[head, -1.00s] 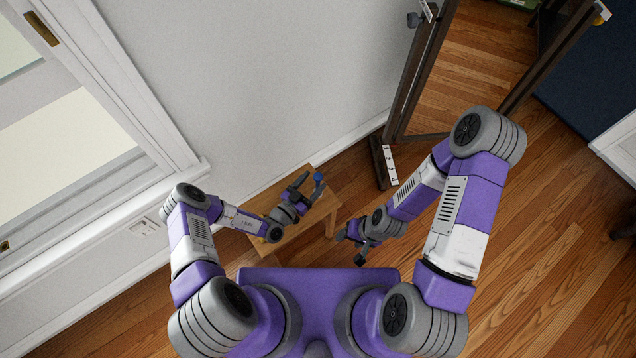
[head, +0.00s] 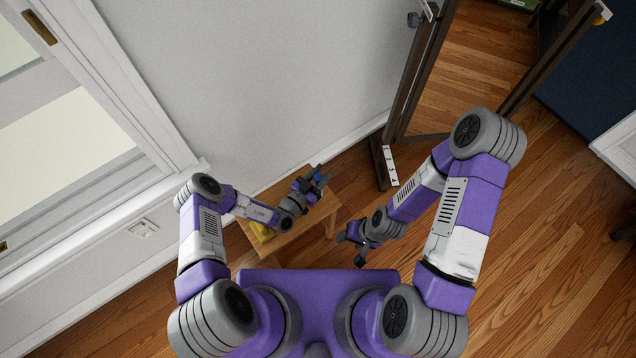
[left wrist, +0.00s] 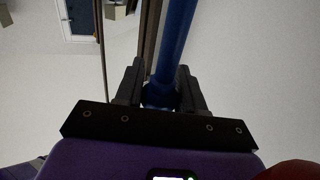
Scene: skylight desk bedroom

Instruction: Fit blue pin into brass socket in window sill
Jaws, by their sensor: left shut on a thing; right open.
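My left gripper (head: 315,180) is shut on the blue pin (head: 321,174) above the small wooden table. In the left wrist view the pin (left wrist: 176,42) is a long blue rod between the two dark fingers, running up out of the frame. My right gripper (head: 352,247) is open and empty, lower and to the right, beside the table. The window sill (head: 100,222) runs along the left wall below the window. I cannot make out a brass socket in it; my left arm covers the sill's near end.
The wooden table (head: 291,240) carries a yellow object (head: 262,232), partly hidden by my left arm. A tall dark-framed mirror (head: 465,75) stands at right. A wall outlet (head: 143,228) is below the sill. Open wood floor (head: 545,220) lies at right.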

